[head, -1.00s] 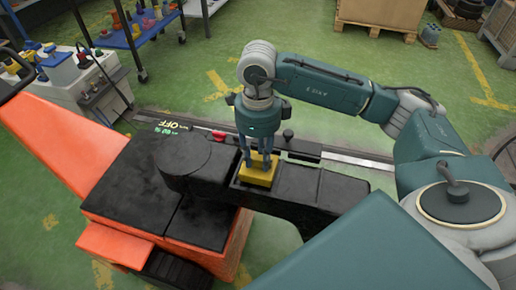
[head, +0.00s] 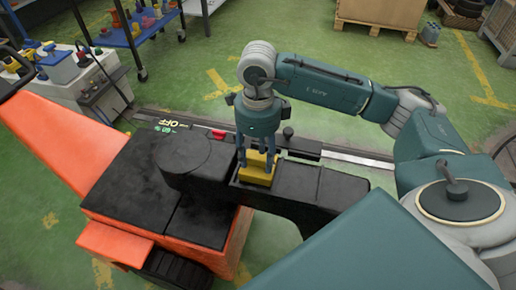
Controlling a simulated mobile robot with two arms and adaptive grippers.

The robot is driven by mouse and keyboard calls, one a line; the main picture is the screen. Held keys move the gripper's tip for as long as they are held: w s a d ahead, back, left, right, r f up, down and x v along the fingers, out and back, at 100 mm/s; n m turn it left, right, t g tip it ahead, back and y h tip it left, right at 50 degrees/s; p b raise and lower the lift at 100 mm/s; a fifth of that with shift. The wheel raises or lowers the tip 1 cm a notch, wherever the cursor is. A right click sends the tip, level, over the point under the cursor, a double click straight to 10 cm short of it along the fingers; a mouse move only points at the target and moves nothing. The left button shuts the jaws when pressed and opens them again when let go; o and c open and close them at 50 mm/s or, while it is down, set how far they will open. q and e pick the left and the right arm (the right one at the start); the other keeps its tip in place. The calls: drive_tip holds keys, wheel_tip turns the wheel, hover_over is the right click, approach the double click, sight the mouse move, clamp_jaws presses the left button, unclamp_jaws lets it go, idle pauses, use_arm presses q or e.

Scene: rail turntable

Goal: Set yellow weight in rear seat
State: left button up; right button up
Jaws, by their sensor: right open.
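The yellow weight (head: 256,172) sits in a recess of the black arm (head: 312,188) of the turntable machine. My right gripper (head: 257,160) points down from above, its fingers on either side of the weight's upper part. It is open. Whether the fingers touch the weight is too small to tell. The weight looks upright, and its lower part is hidden by the recess wall. My left gripper is not in view.
A round black hub (head: 182,153) stands left of the weight on the orange base (head: 112,240). A rail (head: 345,158) runs behind. A blue cart (head: 140,35) and a wooden crate (head: 382,12) stand farther back. Green floor is clear between.

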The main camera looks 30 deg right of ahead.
sight(258, 159)
drive_tip(key=shift+r, duration=0.4)
use_arm(q)
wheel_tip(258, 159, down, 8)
drive_tip(key=p, duration=0.2)
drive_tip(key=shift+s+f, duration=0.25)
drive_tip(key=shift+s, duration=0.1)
use_arm(e)
wheel_tip(258, 159, up, 11)
drive_tip(key=shift+r, duration=0.2)
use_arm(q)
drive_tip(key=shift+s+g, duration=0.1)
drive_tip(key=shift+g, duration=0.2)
